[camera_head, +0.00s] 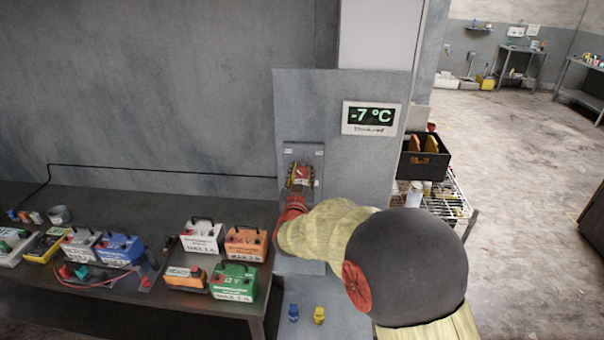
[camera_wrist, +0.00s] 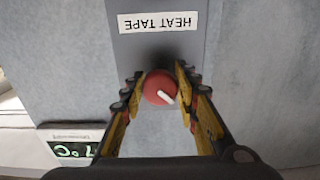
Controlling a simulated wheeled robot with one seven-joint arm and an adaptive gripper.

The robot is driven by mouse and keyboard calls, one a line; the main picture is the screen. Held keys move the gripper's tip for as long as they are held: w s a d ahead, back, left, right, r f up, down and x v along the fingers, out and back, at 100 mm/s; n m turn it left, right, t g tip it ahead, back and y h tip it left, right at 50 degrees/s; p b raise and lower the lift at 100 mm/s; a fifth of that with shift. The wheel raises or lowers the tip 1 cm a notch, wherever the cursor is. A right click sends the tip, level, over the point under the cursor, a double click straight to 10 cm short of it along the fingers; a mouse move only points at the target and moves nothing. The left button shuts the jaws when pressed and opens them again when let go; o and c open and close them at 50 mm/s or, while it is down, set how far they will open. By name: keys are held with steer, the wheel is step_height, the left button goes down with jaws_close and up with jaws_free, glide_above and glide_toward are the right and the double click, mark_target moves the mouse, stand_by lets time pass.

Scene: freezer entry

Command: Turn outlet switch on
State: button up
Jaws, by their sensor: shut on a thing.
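The outlet switch is a round red knob (camera_wrist: 158,84) with a white pointer mark, on a grey outlet box (camera_head: 312,152) on the wall panel. In the wrist view, which shows the wall upside down, the pointer slants to the lower right. A white label reading HEAT TAPE (camera_wrist: 158,22) is on the box beside the knob. My gripper (camera_wrist: 160,76) has one yellow-and-black finger on each side of the knob and is shut on it. In the head view my gripper (camera_head: 301,177) is in front of the box and partly hides the knob.
A display (camera_head: 371,117) reading -7 °C is right of the outlet box. A dark bench (camera_head: 140,208) with several batteries, such as a green one (camera_head: 234,282), stands at the left. A black crate (camera_head: 432,165) sits on a wire rack at the right. Open floor (camera_head: 520,150) lies beyond.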

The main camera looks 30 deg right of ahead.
steer(key=c, duration=0.5)
steer(key=shift+f+m+b, duration=0.1)
steer(key=shift+m+b, duration=0.2)
steer(key=shift+b, duration=0.25)
steer(key=m+b, duration=0.1)
steer(key=b, duration=0.2)
steer(key=shift+f+m, duration=0.15)
steer(key=shift+m, duration=0.25)
steer(key=m+b, duration=0.5)
steer(key=b, duration=0.2)
steer(key=m+b, duration=0.5)
steer(key=b, duration=0.1)
steer(key=shift+a+m+b, duration=0.1)
steer(key=shift+m+b, duration=0.3)
steer(key=m+b, duration=0.4)
steer(key=shift+r+m, duration=0.3)
steer(key=shift+b, duration=0.3)
